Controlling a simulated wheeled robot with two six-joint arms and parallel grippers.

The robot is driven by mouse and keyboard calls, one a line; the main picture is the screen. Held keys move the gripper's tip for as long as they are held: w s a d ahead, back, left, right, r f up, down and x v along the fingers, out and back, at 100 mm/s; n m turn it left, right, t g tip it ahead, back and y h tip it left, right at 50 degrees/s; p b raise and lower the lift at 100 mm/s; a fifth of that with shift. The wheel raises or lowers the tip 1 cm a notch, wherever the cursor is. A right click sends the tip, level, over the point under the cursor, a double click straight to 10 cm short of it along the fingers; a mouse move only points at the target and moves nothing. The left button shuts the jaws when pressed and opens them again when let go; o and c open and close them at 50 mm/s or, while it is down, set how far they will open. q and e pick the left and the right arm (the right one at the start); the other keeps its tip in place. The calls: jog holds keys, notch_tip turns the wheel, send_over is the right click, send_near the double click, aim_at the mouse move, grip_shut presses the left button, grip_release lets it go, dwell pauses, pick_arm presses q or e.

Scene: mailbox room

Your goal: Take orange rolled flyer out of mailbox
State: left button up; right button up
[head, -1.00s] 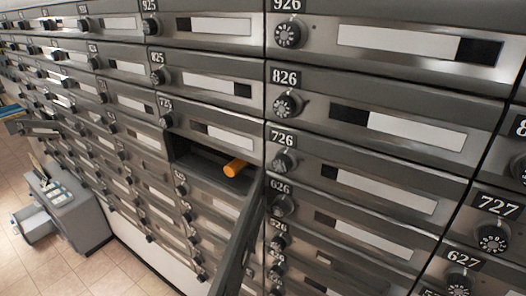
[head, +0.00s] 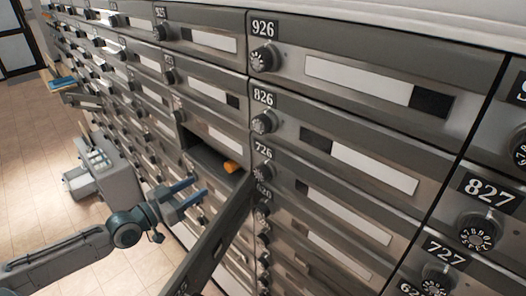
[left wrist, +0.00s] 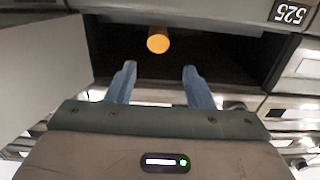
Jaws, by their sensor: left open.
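The orange rolled flyer (head: 232,167) lies in the open mailbox (head: 206,157), its round end facing out at the opening. In the left wrist view the flyer (left wrist: 158,40) shows as an orange disc in the dark compartment (left wrist: 225,55). My left gripper (head: 199,188) is open and empty, with its blue fingers pointing at the opening from the front left. In the left wrist view its fingertips (left wrist: 160,69) are spread on either side of the flyer's line, short of it and not touching it. My right gripper is out of view.
The mailbox's open door (head: 212,245) sticks out to the right of my left gripper; it also shows in the left wrist view (left wrist: 42,65). Closed mailboxes with dials surround the opening. A grey cabinet (head: 110,170) stands on the tiled floor at left.

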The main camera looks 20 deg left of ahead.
aim_at(228, 167)
pick_arm(q)
jog(key=b+x, duration=0.9)
jog(key=x, duration=0.1)
jog(key=shift+w+d+r, duration=0.1)
jog(key=shift+w+d, duration=0.15)
jog(key=shift+w, duration=0.05)
jog(key=shift+b+x, duration=0.65)
jog(key=shift+x, duration=0.3)
jog(key=shift+w+r, duration=0.1)
jog(key=shift+r, duration=0.05)
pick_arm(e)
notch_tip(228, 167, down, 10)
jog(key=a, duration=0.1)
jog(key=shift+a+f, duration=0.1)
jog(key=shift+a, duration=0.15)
pick_arm(q)
jog(key=shift+c, duration=0.5)
jog(key=c, duration=0.7)
